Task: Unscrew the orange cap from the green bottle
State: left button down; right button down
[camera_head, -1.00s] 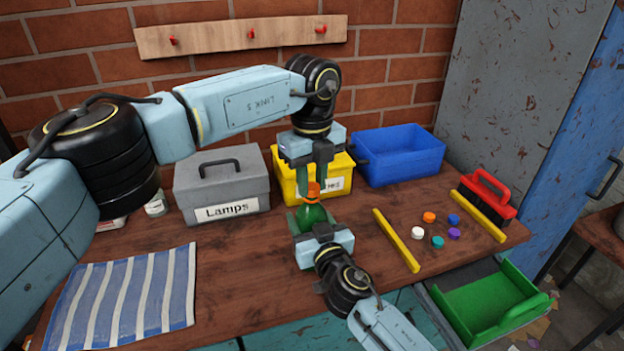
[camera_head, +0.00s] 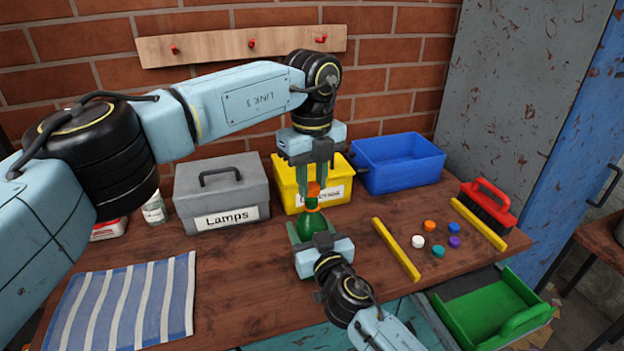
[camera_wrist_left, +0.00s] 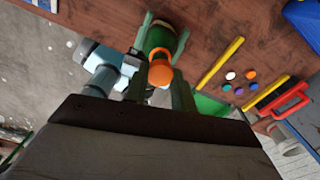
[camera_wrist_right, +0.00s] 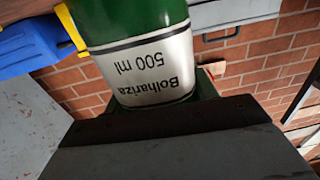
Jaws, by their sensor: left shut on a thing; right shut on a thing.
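The green bottle (camera_head: 312,222) stands upright above the wooden table. It fills the right wrist view (camera_wrist_right: 140,40), with a white label reading "Bolhariza 500 ml". My right gripper (camera_head: 317,235) is shut around its body. My left gripper (camera_head: 315,180) comes from above, fingers down, shut on the orange cap (camera_head: 313,188). In the left wrist view the cap (camera_wrist_left: 160,73) sits between the fingers over the bottle's neck. A second orange band shows on the neck below it. I cannot tell whether the cap still touches the neck.
Behind stand a grey "Lamps" box (camera_head: 222,192), a yellow bin (camera_head: 287,188) and a blue bin (camera_head: 400,165). A striped cloth (camera_head: 125,300) lies left.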

aim_at(312, 186)
pick_arm(q)
jog(key=shift+r, duration=1.95)
pick_arm(e)
jog(key=shift+c, duration=2)
grip_release()
